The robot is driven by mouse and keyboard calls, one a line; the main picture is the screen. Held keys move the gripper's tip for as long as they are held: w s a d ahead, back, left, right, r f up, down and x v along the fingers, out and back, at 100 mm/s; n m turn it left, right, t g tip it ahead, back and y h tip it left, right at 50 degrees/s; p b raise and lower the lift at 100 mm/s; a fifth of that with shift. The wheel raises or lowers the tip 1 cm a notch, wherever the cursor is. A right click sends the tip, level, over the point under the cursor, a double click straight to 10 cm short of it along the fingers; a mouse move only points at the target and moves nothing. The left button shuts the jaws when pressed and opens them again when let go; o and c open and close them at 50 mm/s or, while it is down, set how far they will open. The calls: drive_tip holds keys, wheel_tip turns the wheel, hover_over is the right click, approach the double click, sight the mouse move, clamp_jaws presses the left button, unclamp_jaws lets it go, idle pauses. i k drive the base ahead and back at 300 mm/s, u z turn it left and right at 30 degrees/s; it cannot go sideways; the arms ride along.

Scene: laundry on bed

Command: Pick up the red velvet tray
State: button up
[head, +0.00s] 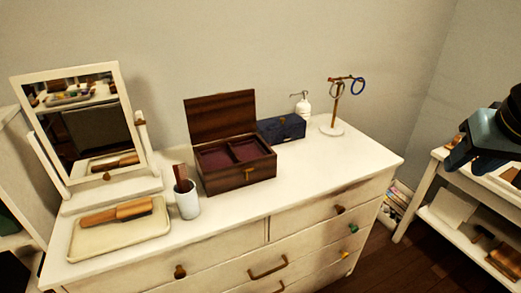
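A dark wooden box (237,173) stands on the white dresser with its lid (221,115) raised. Inside it sits a dark red velvet tray (216,160) with divided compartments. The tray lies below the box rim, and the front wall hides its lower part. My gripper (455,155) is at the right edge of the head view, dark and partly cut off. It is well to the right of the box, over the side table, and apart from the tray. Its finger gap cannot be made out.
A dark blue box (282,129), white pump bottle (303,104) and jewelry stand (335,106) are right of the wooden box. A white cup (187,202), brush tray (88,240) and mirror (88,120) are left. The dresser top (330,160) is clear at front right.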

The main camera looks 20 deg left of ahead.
sight(230, 154)
drive_tip(key=u, duration=1.15)
drive_tip(key=i, duration=0.1)
drive_tip(key=z, duration=2.65)
drive_tip(key=k, duration=2.6)
drive_tip(key=u, duration=0.65)
drive_tip(key=i, duration=1)
drive_tip(key=z, duration=0.1)
